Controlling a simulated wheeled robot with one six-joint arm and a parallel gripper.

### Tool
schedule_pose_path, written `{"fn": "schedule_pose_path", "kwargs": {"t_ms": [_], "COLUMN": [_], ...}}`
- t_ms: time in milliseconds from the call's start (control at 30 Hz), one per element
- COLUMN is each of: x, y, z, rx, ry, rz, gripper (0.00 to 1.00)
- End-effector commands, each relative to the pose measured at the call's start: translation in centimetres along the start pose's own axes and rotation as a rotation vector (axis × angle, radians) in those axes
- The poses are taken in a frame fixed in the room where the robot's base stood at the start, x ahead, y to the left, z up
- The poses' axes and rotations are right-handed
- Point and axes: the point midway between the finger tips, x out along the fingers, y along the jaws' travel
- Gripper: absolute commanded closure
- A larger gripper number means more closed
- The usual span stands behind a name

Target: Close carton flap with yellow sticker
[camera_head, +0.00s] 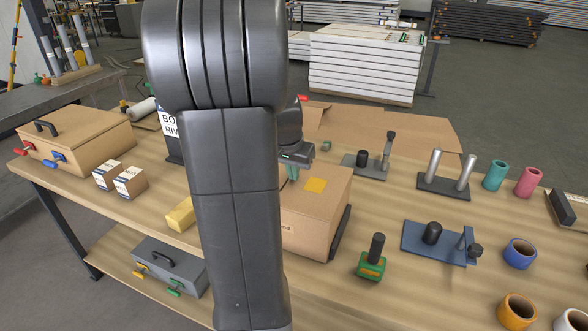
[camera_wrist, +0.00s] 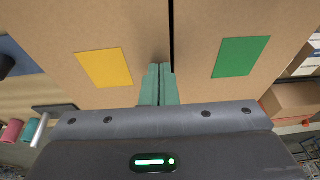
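The carton (camera_head: 308,238) stands on the wooden table, partly hidden behind my arm. Its flap with the yellow sticker (camera_head: 316,185) lies about level across the top. In the wrist view the yellow-sticker flap (camera_wrist: 130,30) is on the left and the green-sticker flap (camera_wrist: 212,25) on the right, with a narrow dark gap between them. My gripper (camera_wrist: 158,84) has its teal fingers together with nothing between them. The fingertips are at the yellow-sticker flap's surface near the gap; whether they touch it I cannot tell. In the head view my gripper (camera_head: 293,170) is just above the carton's far-left side.
A green-based tool with a black handle (camera_head: 372,258) stands close to the carton's right. A blue fixture (camera_head: 425,240), a post stand (camera_head: 445,185) and several rolls are farther right. A yellow block (camera_head: 181,215) and small boxes (camera_head: 129,182) are left of my arm.

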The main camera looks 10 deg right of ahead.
Motion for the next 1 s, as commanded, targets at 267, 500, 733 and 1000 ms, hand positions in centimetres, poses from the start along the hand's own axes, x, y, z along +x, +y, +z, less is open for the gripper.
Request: {"fn": "schedule_pose_path", "kwargs": {"t_ms": [267, 500, 733, 1000], "x": [-0.3, -1.2, -4.1, -9.5], "y": [0.2, 0.2, 0.3, 0.1], "z": [0.3, -0.1, -1.1, -1.3], "rx": [0.002, 0.001, 0.000, -0.001], "ry": [-0.022, -0.016, -0.017, -0.014], "rz": [0.007, 0.006, 0.005, 0.003], "gripper": [1.00, 1.00, 1.00, 1.00]}}
